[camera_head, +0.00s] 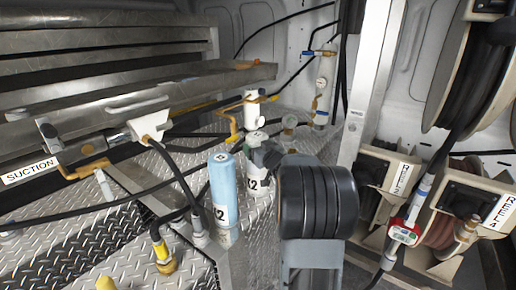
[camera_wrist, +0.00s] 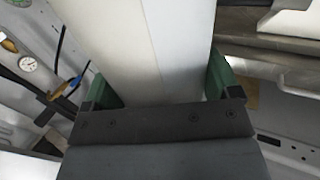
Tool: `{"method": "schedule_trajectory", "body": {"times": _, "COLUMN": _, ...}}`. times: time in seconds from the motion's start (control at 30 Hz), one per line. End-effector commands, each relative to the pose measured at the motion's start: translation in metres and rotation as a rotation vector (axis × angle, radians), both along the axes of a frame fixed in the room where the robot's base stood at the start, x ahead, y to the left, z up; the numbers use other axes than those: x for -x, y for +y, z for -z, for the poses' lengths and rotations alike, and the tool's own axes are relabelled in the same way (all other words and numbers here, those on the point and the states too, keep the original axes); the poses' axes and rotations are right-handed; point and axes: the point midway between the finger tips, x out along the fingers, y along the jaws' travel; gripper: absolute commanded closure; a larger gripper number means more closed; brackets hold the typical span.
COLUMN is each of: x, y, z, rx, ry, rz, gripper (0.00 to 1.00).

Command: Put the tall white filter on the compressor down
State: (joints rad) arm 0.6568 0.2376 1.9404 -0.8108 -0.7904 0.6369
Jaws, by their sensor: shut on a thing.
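The tall white filter (camera_head: 258,182) stands upright in the middle of the head view, with a dark number label on its side. Its cap shows just above my gripper (camera_head: 266,157), which comes in from the right and hides part of its side. In the wrist view the pale filter (camera_wrist: 150,50) fills the space between the green fingers of my gripper (camera_wrist: 160,90), which is shut on it. The filter's lower end is partly hidden, and I cannot tell whether it touches the surface below. I cannot make out the compressor for certain.
A blue filter (camera_head: 222,190) stands close to the left. A white fitting with a yellow handle (camera_head: 252,110) rises behind. Hoses cross the diamond-plate floor (camera_head: 100,225) at left. A metal post (camera_head: 372,80) and hose reels (camera_head: 470,205) stand at right.

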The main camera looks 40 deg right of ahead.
Motion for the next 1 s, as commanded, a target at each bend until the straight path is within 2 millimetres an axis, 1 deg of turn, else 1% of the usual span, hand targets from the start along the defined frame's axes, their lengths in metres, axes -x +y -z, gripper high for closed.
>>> {"method": "schedule_trajectory", "body": {"times": 0.03, "x": 0.0, "y": 0.0, "z": 0.002, "rx": 0.0, "ry": -0.003, "rz": 0.0, "gripper": 0.74}}
{"method": "schedule_trajectory", "body": {"times": 0.07, "x": 0.0, "y": 0.0, "z": 0.003, "rx": 0.0, "ry": 0.0, "rz": 0.0, "gripper": 0.16}}
{"method": "schedule_trajectory", "body": {"times": 0.23, "x": 0.0, "y": 0.0, "z": 0.002, "rx": 0.0, "ry": 0.001, "rz": 0.0, "gripper": 0.0}}
{"method": "schedule_trajectory", "body": {"times": 0.43, "x": 0.0, "y": 0.0, "z": 0.002, "rx": 0.0, "ry": 0.001, "rz": 0.0, "gripper": 0.0}}
{"method": "schedule_trajectory", "body": {"times": 0.53, "x": 0.0, "y": 0.0, "z": -0.004, "rx": 0.0, "ry": 0.0, "rz": 0.0, "gripper": 0.0}}
{"method": "schedule_trajectory", "body": {"times": 0.57, "x": 0.003, "y": 0.0, "z": -0.002, "rx": 0.0, "ry": 0.0, "rz": 0.001, "gripper": 0.0}}
{"method": "schedule_trajectory", "body": {"times": 0.67, "x": 0.017, "y": 0.001, "z": -0.002, "rx": 0.001, "ry": 0.0, "rz": 0.003, "gripper": 0.0}}
{"method": "schedule_trajectory", "body": {"times": 1.0, "x": 0.081, "y": 0.009, "z": -0.002, "rx": 0.002, "ry": -0.001, "rz": 0.002, "gripper": 0.0}}
